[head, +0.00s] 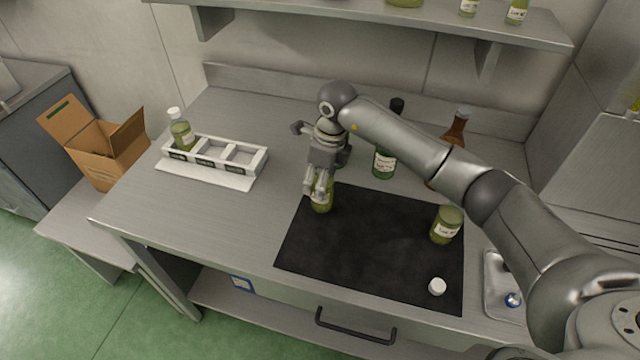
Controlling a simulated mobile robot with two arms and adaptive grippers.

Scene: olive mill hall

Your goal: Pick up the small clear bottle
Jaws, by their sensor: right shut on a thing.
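A small clear bottle (321,205) with green contents stands at the back left edge of the black mat (350,250). My right gripper (320,188) is over it from above and shut on it, hiding its top. Whether its base touches the surface I cannot tell. Another clear bottle (182,134) with green contents and a white cap stands in the left compartment of the white rack (215,168). My left gripper is not in view.
A dark green bottle (384,164) and a brown bottle (455,134) stand behind. A metal tray (495,300) lies right; an open cardboard box (100,152) stands left.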

